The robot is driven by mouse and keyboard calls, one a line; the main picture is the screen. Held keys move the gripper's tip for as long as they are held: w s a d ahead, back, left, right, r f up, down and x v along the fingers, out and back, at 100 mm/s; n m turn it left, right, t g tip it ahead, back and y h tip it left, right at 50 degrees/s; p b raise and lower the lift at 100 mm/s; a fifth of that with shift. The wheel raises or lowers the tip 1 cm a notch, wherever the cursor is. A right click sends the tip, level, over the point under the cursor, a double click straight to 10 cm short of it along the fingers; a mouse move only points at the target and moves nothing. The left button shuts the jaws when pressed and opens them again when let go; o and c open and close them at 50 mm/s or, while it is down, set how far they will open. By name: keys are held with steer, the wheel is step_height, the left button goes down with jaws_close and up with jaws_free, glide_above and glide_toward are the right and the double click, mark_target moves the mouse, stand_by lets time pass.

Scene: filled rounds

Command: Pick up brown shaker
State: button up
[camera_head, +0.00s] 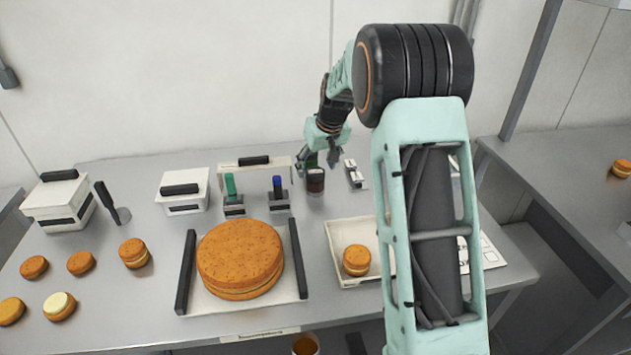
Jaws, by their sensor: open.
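The brown shaker (315,182) is a small dark brown cylinder with a pale band near its top. It stands upright on the grey table, toward the back and right of the blue-handled item. My gripper (318,167) is open, with its fingers pointing down at the shaker's top. One finger is left of the shaker and the other is to its upper right. I cannot tell whether either finger touches it.
A blue-handled holder (279,196) and a green-handled holder (233,204) stand just left. A large round cake (240,262) lies on a tray (208,304) in front. A small tray (340,237) is front right. A white box (254,164) is behind.

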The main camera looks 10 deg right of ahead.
mark_target(316, 172)
steer(key=x, duration=0.4)
steer(key=shift+w+d+f+p, duration=0.1)
steer(key=shift+f+p, duration=0.05)
steer(key=shift+p, duration=0.15)
steer(key=c, duration=1.3)
